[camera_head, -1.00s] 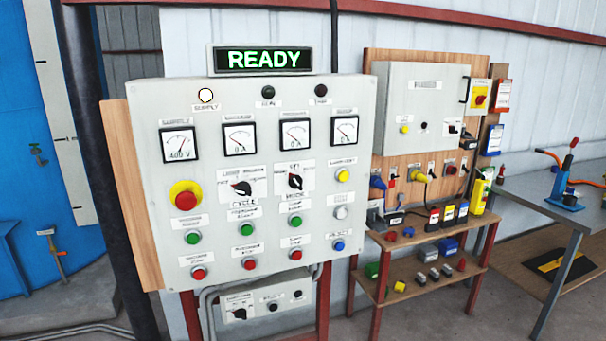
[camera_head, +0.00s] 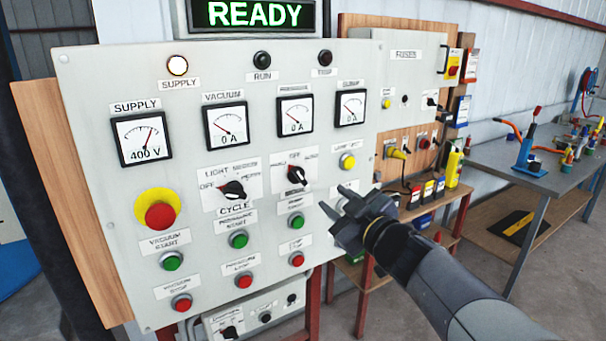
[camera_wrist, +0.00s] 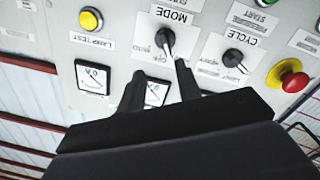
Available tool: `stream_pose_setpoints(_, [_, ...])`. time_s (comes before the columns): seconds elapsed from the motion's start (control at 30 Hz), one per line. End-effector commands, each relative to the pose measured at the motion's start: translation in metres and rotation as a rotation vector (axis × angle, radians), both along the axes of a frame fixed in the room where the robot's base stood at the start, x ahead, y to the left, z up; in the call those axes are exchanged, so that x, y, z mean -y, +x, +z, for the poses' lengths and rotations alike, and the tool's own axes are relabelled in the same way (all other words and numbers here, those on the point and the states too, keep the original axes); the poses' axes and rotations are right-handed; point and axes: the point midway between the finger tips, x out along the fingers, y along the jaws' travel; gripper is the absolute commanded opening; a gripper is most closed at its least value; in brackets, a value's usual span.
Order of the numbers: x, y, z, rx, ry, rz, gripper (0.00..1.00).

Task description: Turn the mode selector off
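The mode selector (camera_head: 297,174) is a black knob on a white plate, on the grey panel right of the similar cycle selector (camera_head: 233,190). Its handle looks tilted from upper left to lower right in the head view; I cannot tell which position it is set to. The wrist view shows the panel upside down, with the mode selector (camera_wrist: 165,38) just beyond my fingertips. My gripper (camera_head: 342,207) is open and empty, in front of the panel to the lower right of the selector. In the wrist view its two fingers (camera_wrist: 160,72) are apart, nothing between them.
A red emergency stop (camera_head: 160,214) on yellow sits at the left. Green start buttons (camera_head: 239,240) and red stop buttons (camera_head: 244,281) lie below the selectors. A yellow lamp test button (camera_head: 347,161) is to the right. The sign (camera_head: 253,15) reads READY.

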Motion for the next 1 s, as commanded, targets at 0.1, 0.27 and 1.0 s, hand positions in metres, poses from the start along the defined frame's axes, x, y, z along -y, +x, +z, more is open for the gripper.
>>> stream_pose_setpoints(0.1, [-0.01,0.002,0.002,0.02,-0.011,0.056,0.33])
stream_pose_setpoints(0.27, [-0.019,0.01,0.003,0.023,-0.012,0.07,0.33])
stream_pose_setpoints(1.0, [-0.072,0.09,0.002,0.023,-0.013,0.066,0.33])
